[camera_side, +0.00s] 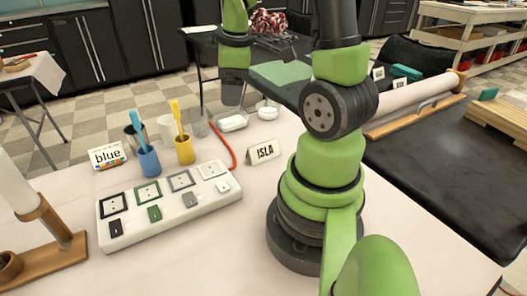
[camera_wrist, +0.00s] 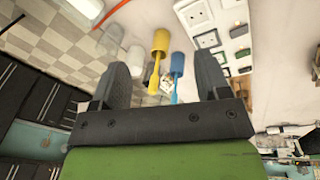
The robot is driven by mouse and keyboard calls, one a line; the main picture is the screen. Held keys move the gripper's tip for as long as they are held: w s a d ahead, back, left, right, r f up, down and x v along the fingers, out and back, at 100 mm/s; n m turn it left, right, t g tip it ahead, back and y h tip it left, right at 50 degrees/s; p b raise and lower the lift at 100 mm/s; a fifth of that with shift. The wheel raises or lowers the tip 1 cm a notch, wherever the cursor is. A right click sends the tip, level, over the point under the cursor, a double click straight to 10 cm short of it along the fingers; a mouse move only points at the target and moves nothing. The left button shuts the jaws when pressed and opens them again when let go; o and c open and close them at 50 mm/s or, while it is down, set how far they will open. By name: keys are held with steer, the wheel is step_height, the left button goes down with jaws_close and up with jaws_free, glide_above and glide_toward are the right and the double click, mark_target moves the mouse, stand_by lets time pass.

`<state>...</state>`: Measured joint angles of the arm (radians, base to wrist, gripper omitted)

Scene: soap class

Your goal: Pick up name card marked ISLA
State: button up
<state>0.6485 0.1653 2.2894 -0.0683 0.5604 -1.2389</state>
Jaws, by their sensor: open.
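The name card marked ISLA (camera_side: 264,151) is a small white folded card with black letters. It stands on the pale table to the left of my arm's base in the side view. I cannot make it out in the wrist view. My gripper (camera_wrist: 165,76) shows two dark fingers spread apart, with nothing held between them. In the side view my gripper (camera_side: 232,92) hangs above and behind the card, well apart from it. Its fingertips are hard to make out there.
A red cord (camera_side: 226,147) lies left of the card. A yellow cup (camera_side: 185,150), a blue cup (camera_side: 149,161) and white dishes (camera_side: 233,122) stand nearby. A white socket strip (camera_side: 168,216) lies in front.

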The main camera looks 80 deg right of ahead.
mark_target(263, 149)
steer(key=s+d+f+n, duration=0.1)
steer(key=d+f, duration=0.1)
steer(key=f, duration=0.1)
steer(key=s+d+f+n+g, duration=0.1)
steer(key=s+d+f, duration=0.1)
steer(key=f, duration=0.1)
steer(key=s+d+f+n+g, duration=0.1)
steer(key=s+d+f+n, duration=0.1)
steer(key=f, duration=0.1)
steer(key=shift+d+f+y, duration=0.1)
steer(key=shift+d+y, duration=0.1)
steer(key=shift+y, duration=0.2)
steer(key=shift+n, duration=0.3)
step_height(263, 149, down, 5)
steer(key=shift+s+d, duration=0.1)
steer(key=shift+s, duration=0.05)
steer(key=shift+a+f, duration=0.15)
steer(key=shift+f, duration=1.25)
steer(key=shift+a+f, duration=0.15)
steer(key=shift+f, duration=1.25)
steer(key=c, duration=1)
